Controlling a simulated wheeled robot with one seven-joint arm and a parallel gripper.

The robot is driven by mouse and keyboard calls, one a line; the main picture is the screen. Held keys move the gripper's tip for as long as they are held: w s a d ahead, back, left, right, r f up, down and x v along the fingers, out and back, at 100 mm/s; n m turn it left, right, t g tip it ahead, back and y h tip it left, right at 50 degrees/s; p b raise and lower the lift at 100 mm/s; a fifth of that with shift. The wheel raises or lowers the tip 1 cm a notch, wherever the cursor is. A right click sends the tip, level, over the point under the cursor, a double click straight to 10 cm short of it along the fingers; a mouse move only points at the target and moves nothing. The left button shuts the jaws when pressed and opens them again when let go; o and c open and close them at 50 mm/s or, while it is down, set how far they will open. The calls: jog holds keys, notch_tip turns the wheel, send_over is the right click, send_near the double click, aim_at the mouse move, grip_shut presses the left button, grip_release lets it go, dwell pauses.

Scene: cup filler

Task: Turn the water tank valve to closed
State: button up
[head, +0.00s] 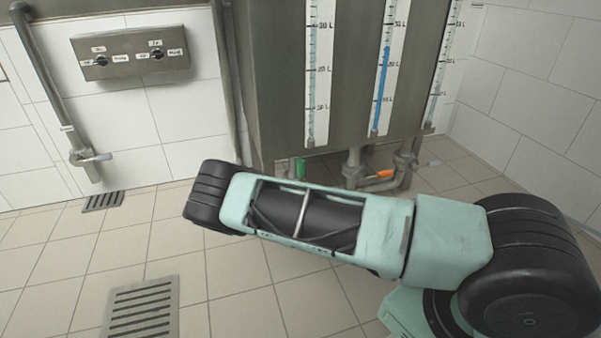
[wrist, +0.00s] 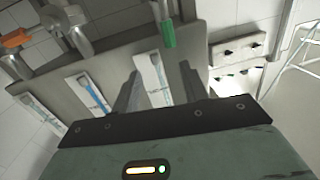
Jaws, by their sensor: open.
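The grey metal water tank (head: 345,65) stands against the wall, with vertical gauges on its front; the middle gauge (head: 383,70) shows a blue column. Below it are a green valve handle (head: 300,168) and an orange valve handle (head: 378,175) on metal pipes. In the wrist view, which looks tilted over, the green handle (wrist: 168,32) hangs top centre and the orange one (wrist: 17,38) is at upper left. My gripper (wrist: 160,68) is open and empty, its fingers pointing toward the tank near the green handle, apart from it. The head view does not show my gripper.
A wall switch box (head: 130,52) with two knobs is at upper left. A wall pipe with a lever (head: 90,158) stands left of the tank. Floor drains (head: 140,308) lie in the tiles. The tiled floor at left is clear. My arm crosses the head view before the valves.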

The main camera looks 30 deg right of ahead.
jog(key=n+y, duration=0.1)
send_near(303, 167)
jog(key=shift+t, duration=0.3)
jog(key=w, duration=0.3)
jog(key=w+b, duration=0.1)
jog(key=w, duration=0.3)
jog(key=w+d, duration=0.1)
jog(key=w, duration=0.2)
jog(key=shift+w+f, duration=0.15)
jog(key=shift+f, duration=0.1)
jog(key=shift+w+d+r, duration=0.1)
jog(key=shift+w+r, duration=0.05)
jog(key=shift+w, duration=0.35)
grip_shut()
